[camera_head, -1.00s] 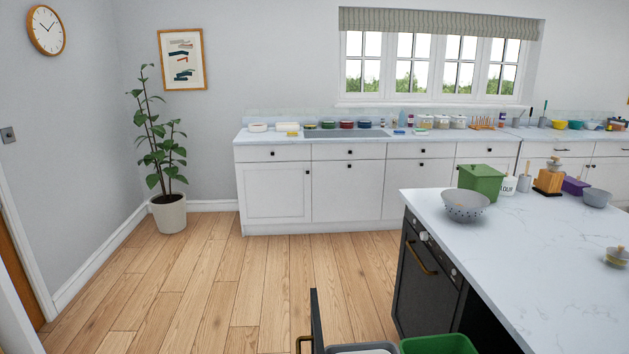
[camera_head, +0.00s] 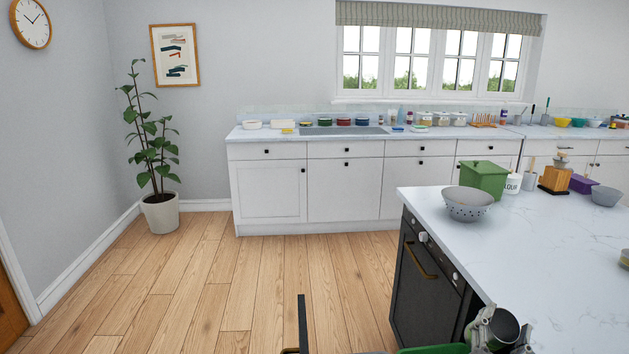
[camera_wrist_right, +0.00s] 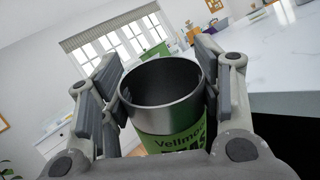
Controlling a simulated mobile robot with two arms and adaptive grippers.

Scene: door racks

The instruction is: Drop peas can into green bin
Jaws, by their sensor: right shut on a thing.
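The peas can (camera_wrist_right: 172,125) is an open-topped metal can with a green label, partly readable as "Vellmo…", in the right wrist view. My right gripper (camera_wrist_right: 163,95) is shut on it, one finger on each side. In the head view the can (camera_head: 503,328) and my right gripper (camera_head: 494,335) show at the bottom right, beside the island counter's near corner. The green bin (camera_head: 434,349) shows only as a thin strip of rim at the bottom edge, just left of the gripper. Its inside is hidden. My left gripper is not in view.
The island counter (camera_head: 560,250) lies right of the gripper, with a grey colander (camera_head: 468,205) and a green canister (camera_head: 484,178) on it. The wood floor (camera_head: 240,290) is clear.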

